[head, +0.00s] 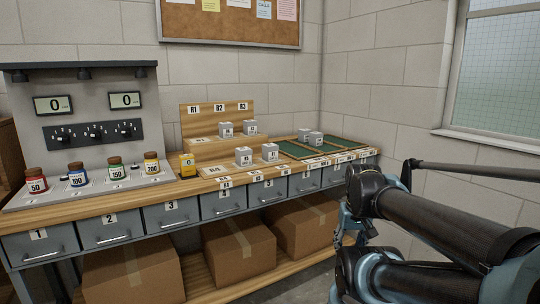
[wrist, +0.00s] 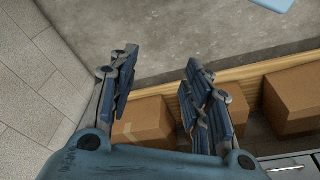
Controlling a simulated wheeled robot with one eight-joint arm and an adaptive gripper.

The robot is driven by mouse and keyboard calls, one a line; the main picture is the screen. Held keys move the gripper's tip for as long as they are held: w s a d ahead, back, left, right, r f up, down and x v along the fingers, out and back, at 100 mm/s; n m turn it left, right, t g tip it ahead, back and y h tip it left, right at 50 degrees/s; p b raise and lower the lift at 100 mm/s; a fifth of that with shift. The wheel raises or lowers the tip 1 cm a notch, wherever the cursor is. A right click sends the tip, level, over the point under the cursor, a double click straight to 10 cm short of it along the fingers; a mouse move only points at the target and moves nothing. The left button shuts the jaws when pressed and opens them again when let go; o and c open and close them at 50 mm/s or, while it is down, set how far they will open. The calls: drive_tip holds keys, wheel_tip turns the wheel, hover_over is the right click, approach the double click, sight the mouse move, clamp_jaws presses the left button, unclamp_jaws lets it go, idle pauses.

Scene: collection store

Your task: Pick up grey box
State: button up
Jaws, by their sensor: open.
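Several small grey boxes stand on the wooden counter. Two are side by side near the middle, a left one (head: 243,157) and a right one (head: 270,152). Two more stand behind them by the wooden riser, one (head: 226,129) left of the other (head: 249,127). Another pair, a box (head: 304,135) and its neighbour (head: 315,139), is at the green mat. The pictures do not tell which one the task means. My gripper (wrist: 160,85) is open and empty in the wrist view, pointing down toward the floor beside the bench. No grey box shows there.
A counter (head: 130,199) with numbered drawers runs along the wall; cardboard boxes (head: 237,247) sit on its lower shelf. Coloured jars (head: 76,174) stand at the left panel, near a yellow block (head: 187,165). A green mat (head: 345,150) lies at the right end.

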drive_tip(key=o, duration=0.4)
drive_tip(key=w+a+r+n+t+y, duration=0.2)
drive_tip(key=w+a+r, duration=0.3)
drive_tip(key=w, duration=0.3)
drive_tip(key=w+a+r+n+t+y, duration=0.2)
drive_tip(key=w+a+r, duration=0.3)
drive_tip(key=w, duration=0.4)
drive_tip(key=shift+r, duration=0.5)
drive_tip(key=n+t+y, duration=0.3)
drive_tip(key=t, duration=0.2)
approach(274, 148)
drive_tip(key=r+v, duration=0.1)
drive_tip(key=v, duration=0.3)
drive_tip(key=x, duration=1.1)
drive_tip(key=shift+w, duration=0.1)
drive_tip(key=shift+s+f+x, duration=0.1)
drive_tip(key=shift+f+x, duration=0.05)
drive_tip(key=shift+x, duration=1.1)
drive_tip(key=shift+s+f+x, duration=0.1)
drive_tip(key=shift+f+x, duration=0.05)
drive_tip(key=shift+x, duration=2)
